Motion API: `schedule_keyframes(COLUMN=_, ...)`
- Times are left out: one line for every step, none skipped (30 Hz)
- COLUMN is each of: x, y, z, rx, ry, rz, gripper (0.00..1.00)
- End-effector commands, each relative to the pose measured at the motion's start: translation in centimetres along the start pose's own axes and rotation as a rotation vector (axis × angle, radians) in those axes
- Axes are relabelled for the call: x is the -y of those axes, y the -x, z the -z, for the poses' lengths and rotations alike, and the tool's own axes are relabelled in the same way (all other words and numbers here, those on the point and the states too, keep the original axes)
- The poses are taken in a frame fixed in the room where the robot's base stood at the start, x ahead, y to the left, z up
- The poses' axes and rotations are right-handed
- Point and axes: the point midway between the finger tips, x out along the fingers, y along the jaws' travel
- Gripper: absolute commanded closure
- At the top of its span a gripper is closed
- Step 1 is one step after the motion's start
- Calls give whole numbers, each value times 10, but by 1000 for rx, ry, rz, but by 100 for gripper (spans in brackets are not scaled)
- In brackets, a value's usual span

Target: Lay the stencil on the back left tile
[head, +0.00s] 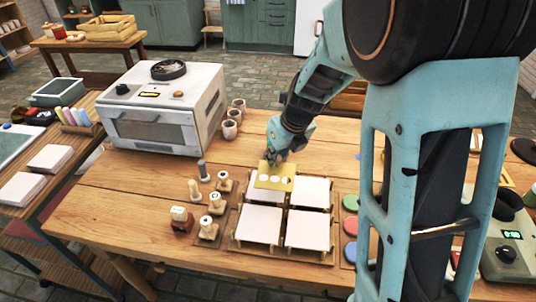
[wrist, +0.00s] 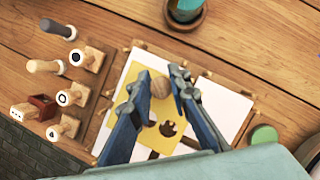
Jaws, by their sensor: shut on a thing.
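The stencil (head: 275,183) is a thin yellow plate with round cut-outs. It is over the back left tile (head: 256,196), which is white and partly covered by it. In the wrist view the stencil (wrist: 150,141) has a round wooden knob (wrist: 160,87) between my fingers. My gripper (head: 275,157) is shut on this knob; its fingers also show in the wrist view (wrist: 159,76). The stencil sits toward the tile's far side in the head view. I cannot tell whether it touches the tile.
Three other white tiles, back right (head: 311,192), front left (head: 261,223) and front right (head: 307,230), share the wooden rack. Several stamps (head: 208,228) stand left of it. Paint pots (head: 350,226) are at the right. A white oven (head: 167,108) and cups (head: 230,129) stand behind.

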Motion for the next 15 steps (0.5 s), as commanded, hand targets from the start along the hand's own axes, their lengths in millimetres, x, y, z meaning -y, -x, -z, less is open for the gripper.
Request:
schedule_keyframes(x=-2, y=-13, z=-2, rx=-1, ry=0, rz=0, gripper=100)
schedule_keyframes(x=-4, y=-17, z=-4, rx=0, ry=0, rz=-1, gripper=100)
schedule_keyframes(x=-5, y=-22, z=-6, rx=1, ry=0, rz=0, gripper=100)
schedule_keyframes(x=-5, y=-25, z=-7, rx=1, ry=0, rz=0, gripper=100)
schedule_keyframes(x=-6, y=-27, z=-8, rx=1, ry=0, rz=1, gripper=100)
schedule_keyframes(x=-6, y=-29, z=-9, rx=2, ry=0, rz=1, gripper=100)
schedule_keyframes(x=-6, y=-30, z=-9, rx=2, ry=0, rz=1, gripper=100)
schedule_keyframes(x=-7, y=-31, z=-10, rx=2, ry=0, rz=1, gripper=100)
schedule_keyframes(x=-7, y=-34, z=-10, rx=2, ry=1, rz=1, gripper=100)
schedule_keyframes(x=-8, y=-36, z=-10, rx=1, ry=1, rz=0, gripper=100)
schedule_keyframes(x=-9, y=-39, z=-11, rx=1, ry=1, rz=0, gripper=100)
schedule_keyframes(x=-10, y=-44, z=-12, rx=1, ry=1, rz=0, gripper=100)
schedule_keyframes(x=-10, y=-49, z=-11, rx=0, ry=-1, rz=0, gripper=100)
schedule_keyframes(x=-9, y=-54, z=-7, rx=-1, ry=-3, rz=0, gripper=100)
schedule_keyframes(x=-9, y=-60, z=-4, rx=-1, ry=-2, rz=0, gripper=100)
